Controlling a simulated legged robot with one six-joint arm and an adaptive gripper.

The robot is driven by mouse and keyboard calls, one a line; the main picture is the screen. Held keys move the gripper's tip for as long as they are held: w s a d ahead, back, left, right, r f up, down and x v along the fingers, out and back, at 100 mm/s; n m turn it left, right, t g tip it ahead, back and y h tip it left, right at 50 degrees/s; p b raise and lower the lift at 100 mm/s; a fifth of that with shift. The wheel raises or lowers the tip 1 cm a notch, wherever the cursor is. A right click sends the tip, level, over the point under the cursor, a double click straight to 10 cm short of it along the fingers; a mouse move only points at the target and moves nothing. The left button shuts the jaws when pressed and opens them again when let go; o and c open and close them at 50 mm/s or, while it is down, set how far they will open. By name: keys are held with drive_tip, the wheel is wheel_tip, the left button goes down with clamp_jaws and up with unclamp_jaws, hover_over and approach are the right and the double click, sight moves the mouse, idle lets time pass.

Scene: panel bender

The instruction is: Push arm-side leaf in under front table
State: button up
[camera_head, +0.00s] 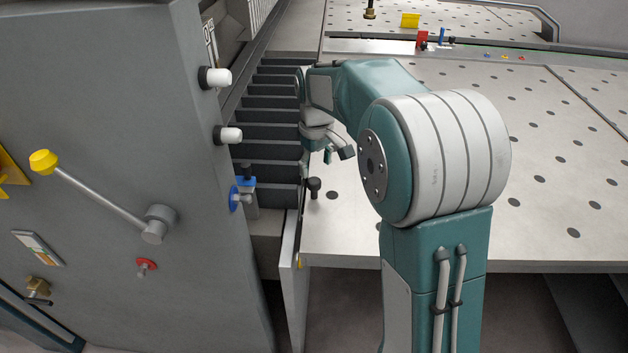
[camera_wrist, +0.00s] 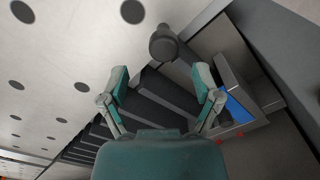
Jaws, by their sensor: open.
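A narrow grey upright panel (camera_head: 292,285), which looks like the arm-side leaf, stands at the near left corner of the front table (camera_head: 400,248). It is seen nearly edge-on and runs below the table top. A dark round knob (camera_head: 314,187) stands by that corner; it also shows in the wrist view (camera_wrist: 163,45). My gripper (camera_head: 328,155) is over the table's left edge, just beyond the knob. In the wrist view its two fingers (camera_wrist: 162,80) are spread and empty, with the knob past their tips. I cannot tell whether anything touches.
A stepped row of dark slats (camera_head: 272,130) lies between the table and the grey machine cabinet (camera_head: 100,230). A blue fitting (camera_head: 242,192) and white knobs (camera_head: 230,135) stick out from the cabinet. A yellow block (camera_head: 410,20) sits far back. The right table top is clear.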

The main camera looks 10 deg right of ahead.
sight(314, 180)
drive_tip(key=f, duration=0.5)
drive_tip(key=shift+a, duration=0.35)
drive_tip(key=shift+d, duration=0.15)
drive_tip(key=shift+c, duration=0.3)
clamp_jaws()
